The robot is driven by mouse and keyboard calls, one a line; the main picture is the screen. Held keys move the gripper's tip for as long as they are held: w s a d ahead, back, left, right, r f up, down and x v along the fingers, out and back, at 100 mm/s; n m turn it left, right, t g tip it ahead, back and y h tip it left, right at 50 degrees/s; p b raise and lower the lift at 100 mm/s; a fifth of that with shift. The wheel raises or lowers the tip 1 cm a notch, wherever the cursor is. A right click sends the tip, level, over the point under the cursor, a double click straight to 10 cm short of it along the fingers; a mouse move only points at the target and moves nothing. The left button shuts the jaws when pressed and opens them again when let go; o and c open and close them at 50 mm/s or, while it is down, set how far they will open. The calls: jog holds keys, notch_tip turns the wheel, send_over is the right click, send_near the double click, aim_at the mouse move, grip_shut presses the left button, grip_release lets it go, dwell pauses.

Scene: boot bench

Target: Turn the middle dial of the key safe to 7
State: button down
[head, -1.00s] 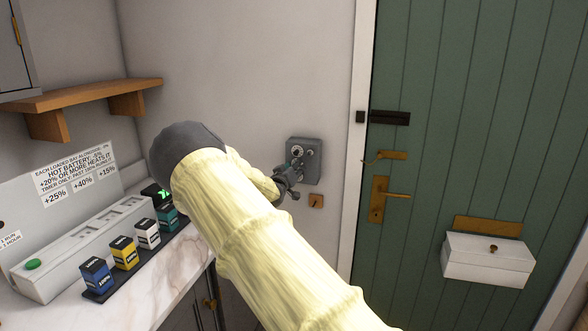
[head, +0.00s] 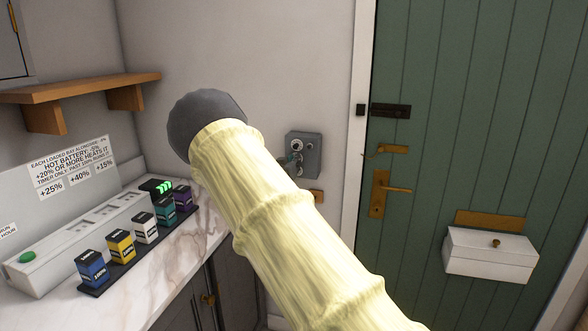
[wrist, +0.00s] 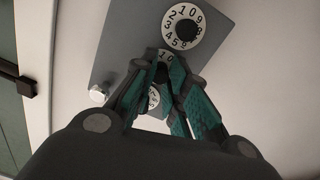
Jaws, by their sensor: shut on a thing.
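The grey key safe (head: 312,160) is on the wall left of the green door. In the wrist view, its plate (wrist: 122,45) carries a column of white number dials with dark knobs. The top dial (wrist: 186,28) is clear of my fingers. The lower dial (wrist: 154,99) shows in part between the fingers. My gripper (wrist: 165,66) is shut on the middle dial's knob. The middle dial's reading cannot be told.
A small silver knob (wrist: 97,93) sticks out of the plate near the fingers. The green door (head: 465,90) has a dark bolt (head: 390,110) and brass handle. A marble counter (head: 140,262) with a rack of coloured batteries and a wooden shelf (head: 80,88) stand left.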

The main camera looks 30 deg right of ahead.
jog(key=m+b, duration=1)
jog(key=shift+m, duration=0.3)
jog(key=shift+r, duration=0.1)
dwell(0.3)
jog(key=c, duration=1.4)
grip_release()
jog(key=shift+d, duration=0.1)
jog(key=shift+y, duration=0.3)
jog(key=v, duration=1.2)
